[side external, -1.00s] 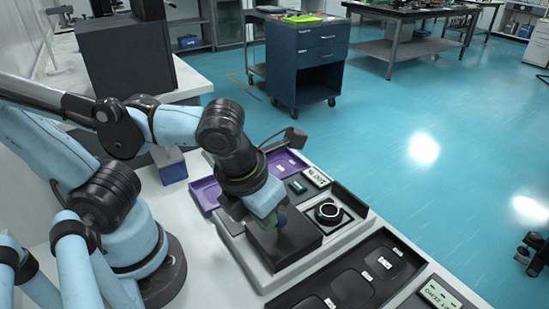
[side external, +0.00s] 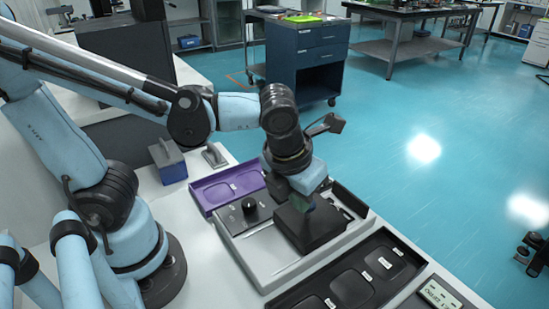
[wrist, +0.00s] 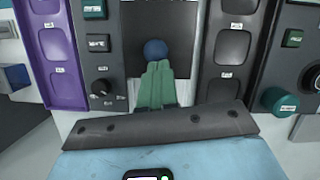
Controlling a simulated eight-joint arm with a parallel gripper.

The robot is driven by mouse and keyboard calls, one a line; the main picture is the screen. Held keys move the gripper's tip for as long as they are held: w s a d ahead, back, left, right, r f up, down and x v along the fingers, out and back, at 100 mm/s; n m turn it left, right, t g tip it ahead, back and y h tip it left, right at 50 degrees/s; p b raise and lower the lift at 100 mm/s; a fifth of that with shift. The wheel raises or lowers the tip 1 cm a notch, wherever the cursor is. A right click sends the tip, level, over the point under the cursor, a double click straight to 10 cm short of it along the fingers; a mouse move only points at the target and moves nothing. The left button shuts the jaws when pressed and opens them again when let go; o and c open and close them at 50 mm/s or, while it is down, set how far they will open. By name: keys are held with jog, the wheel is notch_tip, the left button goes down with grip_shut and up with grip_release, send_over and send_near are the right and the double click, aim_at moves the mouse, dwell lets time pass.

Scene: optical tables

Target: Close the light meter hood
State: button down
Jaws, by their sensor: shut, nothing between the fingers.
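The light meter (side external: 262,262) is a pale-rimmed unit on the bench with a dark control panel and a black knob (side external: 250,205). Its dark, box-like hood (side external: 318,229) lies over the right part, where the round sensor is out of sight. My gripper (side external: 309,203) is at the hood's top. In the wrist view, my shut green fingers (wrist: 157,66) point at a round blue knob (wrist: 155,48) on the hood (wrist: 129,60). The fingertips are right against or just short of it; I cannot tell if they touch. Nothing is between the fingers.
A purple tray (side external: 207,205) lies left of the meter. A dark tray with several compartments (side external: 302,291) lies at the front right, beside a unit with a small display (side external: 437,296). A grey-and-blue box (side external: 170,165) stands behind.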

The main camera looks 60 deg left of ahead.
aim_at(317, 214)
jog(key=w, duration=0.5)
jog(key=shift+a+f, duration=0.1)
jog(key=shift+s, duration=0.15)
